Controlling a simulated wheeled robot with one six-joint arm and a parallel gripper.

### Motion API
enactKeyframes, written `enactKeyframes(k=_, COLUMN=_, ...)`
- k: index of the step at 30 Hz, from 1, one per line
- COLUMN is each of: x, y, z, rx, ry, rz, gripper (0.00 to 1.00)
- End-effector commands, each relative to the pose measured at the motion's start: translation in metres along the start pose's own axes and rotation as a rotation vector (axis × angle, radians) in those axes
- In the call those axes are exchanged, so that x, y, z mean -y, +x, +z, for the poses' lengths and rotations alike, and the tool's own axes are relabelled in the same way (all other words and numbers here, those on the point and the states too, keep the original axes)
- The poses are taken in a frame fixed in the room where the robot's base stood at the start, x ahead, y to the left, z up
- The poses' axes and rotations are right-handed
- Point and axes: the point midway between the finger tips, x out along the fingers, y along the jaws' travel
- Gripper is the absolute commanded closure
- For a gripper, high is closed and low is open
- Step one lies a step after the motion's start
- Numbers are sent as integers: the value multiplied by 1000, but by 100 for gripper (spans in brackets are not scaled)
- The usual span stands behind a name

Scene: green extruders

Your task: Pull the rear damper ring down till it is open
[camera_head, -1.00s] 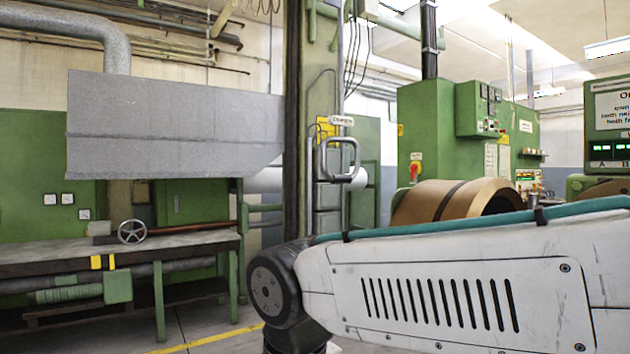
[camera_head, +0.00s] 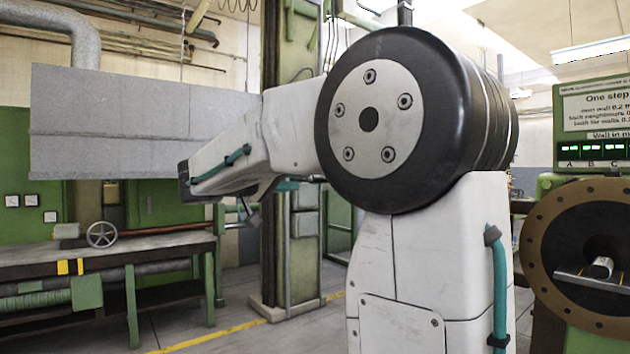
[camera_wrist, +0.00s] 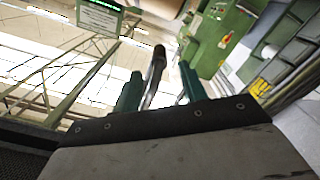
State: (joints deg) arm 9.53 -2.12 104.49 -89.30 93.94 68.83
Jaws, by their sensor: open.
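My gripper (camera_wrist: 162,90) shows in the wrist view with its two teal fingers apart. A grey metal bar (camera_wrist: 152,80) with a dark end stands between the fingers in that picture. It may be part of the damper ring seen edge-on, but I cannot tell, nor whether it lies within the jaws or beyond them. In the head view my arm covers the place by the green column (camera_head: 283,70) where the ring hung a second ago. The ring and its label are hidden there, and my fingers are not clearly seen.
A grey sheet-metal hood (camera_head: 140,115) is at the left, above a workbench (camera_head: 110,250) with a handwheel (camera_head: 101,234). A round brown flange (camera_head: 545,255) and a lit display panel (camera_head: 592,150) stand at the right. Floor shows beside the yellow line (camera_head: 215,337).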

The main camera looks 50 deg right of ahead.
Motion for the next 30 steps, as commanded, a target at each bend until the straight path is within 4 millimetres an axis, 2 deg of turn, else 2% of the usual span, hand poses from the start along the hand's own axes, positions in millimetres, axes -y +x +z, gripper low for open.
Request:
enactKeyframes(k=3, x=-1, y=22, z=1, rx=2, ry=-1, rz=3, gripper=58)
enactKeyframes(k=9, x=-1, y=50, z=1, rx=3, ry=-2, rz=1, gripper=58)
enactKeyframes(k=13, x=-1, y=58, z=1, rx=3, ry=-3, rz=0, gripper=58)
enactKeyframes(k=21, x=0, y=60, z=1, rx=2, ry=-3, rz=-2, gripper=58)
enactKeyframes(k=22, x=0, y=60, z=1, rx=2, ry=-3, rz=-2, gripper=63)
enactKeyframes(k=26, x=0, y=60, z=1, rx=2, ry=-3, rz=-2, gripper=99)
enactKeyframes(k=30, x=0, y=59, z=1, rx=1, ry=-4, rz=-3, gripper=100)
